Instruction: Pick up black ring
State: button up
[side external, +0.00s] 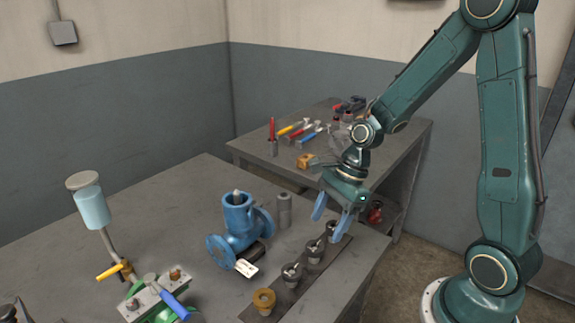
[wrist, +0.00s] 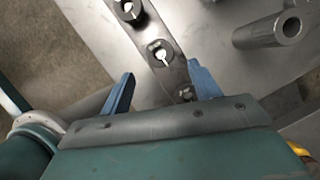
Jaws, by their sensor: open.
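My gripper (side external: 332,214) is open and empty, with its two blue fingers pointing down near the far end of a dark metal strip (side external: 281,299). Several dark ring-like collars with metal centres sit in a row along the strip, including a near one (side external: 291,273), a middle one (side external: 314,251) and one close under the fingers (side external: 331,231). In the wrist view, a black ring (wrist: 152,50) with a bright slotted centre lies just beyond the gap between the fingers (wrist: 161,70). Another black ring (wrist: 127,14) is further up. I cannot tell which ring is meant.
A brass-coloured ring (side external: 264,297) stands at the strip's near end. A second bench (side external: 406,144) holds tools behind.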

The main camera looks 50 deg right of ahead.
aim_at(316, 248)
jog(key=shift+f, duration=0.15)
jog(key=shift+x, duration=2.55)
jog(key=c, duration=1.1)
jog(key=shift+o, duration=0.2)
jog(key=shift+r, duration=0.25)
notch_tip(316, 248, up, 20)
jog(key=shift+f, duration=0.2)
jog(key=shift+w+f, duration=0.1)
